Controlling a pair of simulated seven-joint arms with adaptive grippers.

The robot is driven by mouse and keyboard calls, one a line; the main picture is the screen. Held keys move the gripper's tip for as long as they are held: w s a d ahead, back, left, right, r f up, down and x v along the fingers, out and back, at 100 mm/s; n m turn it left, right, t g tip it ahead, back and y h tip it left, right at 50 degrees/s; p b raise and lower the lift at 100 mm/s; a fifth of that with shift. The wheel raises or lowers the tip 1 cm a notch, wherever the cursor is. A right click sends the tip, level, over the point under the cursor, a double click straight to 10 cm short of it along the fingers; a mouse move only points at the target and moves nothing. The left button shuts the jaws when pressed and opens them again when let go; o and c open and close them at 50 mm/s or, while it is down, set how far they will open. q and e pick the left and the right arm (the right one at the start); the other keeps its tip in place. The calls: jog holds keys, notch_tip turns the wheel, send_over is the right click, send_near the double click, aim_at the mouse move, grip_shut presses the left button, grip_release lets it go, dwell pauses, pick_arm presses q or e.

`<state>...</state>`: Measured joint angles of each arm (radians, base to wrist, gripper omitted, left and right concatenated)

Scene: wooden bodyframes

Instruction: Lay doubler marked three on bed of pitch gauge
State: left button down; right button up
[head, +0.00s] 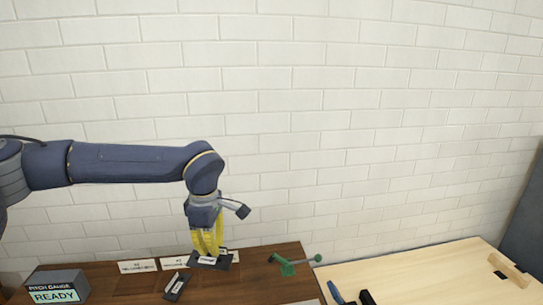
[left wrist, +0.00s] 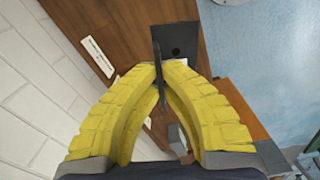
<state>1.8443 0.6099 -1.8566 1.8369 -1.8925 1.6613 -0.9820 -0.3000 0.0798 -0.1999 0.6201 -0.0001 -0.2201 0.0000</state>
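My left gripper (head: 207,254) has yellow fingers pointing down over the dark wooden table. In the left wrist view its fingertips (left wrist: 159,72) are closed on a thin dark plate (left wrist: 160,92), seen edge-on. In the head view this plate appears with a white label (head: 207,260), whose marking is too small to read. A dark plate with holes (left wrist: 178,42) lies just beyond the fingertips. Another dark labelled plate (head: 176,287) lies to the left. The pitch gauge box (head: 57,287) stands at the far left, its screen showing READY. My right gripper is not in view.
White placards (head: 136,266) stand along the back of the table near the brick wall. A green clamp-like tool (head: 290,265) is to the right. A light wood table (head: 430,275) farther right holds a blue-handled tool (head: 336,293) and a wooden block (head: 509,270).

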aim_at(202, 268)
pick_arm(q)
jog(key=m, duration=0.3)
jog(key=s+m, duration=0.1)
jog(key=m, duration=0.1)
jog(key=shift+f, duration=0.25)
jog(key=m, duration=0.2)
jog(key=s+m, duration=0.1)
jog(key=shift+a+f+m, duration=0.2)
jog(key=shift+f+m, duration=0.05)
jog(key=shift+m, duration=0.05)
jog(key=m, duration=0.2)
jog(key=s+m, duration=0.1)
jog(key=shift+s+a+f, duration=0.1)
jog(key=shift+a+f, duration=0.15)
jog(key=shift+f, duration=0.05)
jog(key=m, duration=0.2)
jog(key=s+m, duration=0.1)
jog(key=shift+s+a+f, duration=0.1)
jog(key=shift+a+f, duration=0.2)
jog(key=shift+a, duration=0.05)
jog(key=shift+s+a+f+m, duration=0.4)
jog(key=shift+s+a+m, duration=0.2)
jog(key=shift+s, duration=0.1)
jog(key=shift+s+a+f+m, duration=0.35)
jog(key=shift+s+a+m, duration=0.2)
jog(key=shift+s+m, duration=0.1)
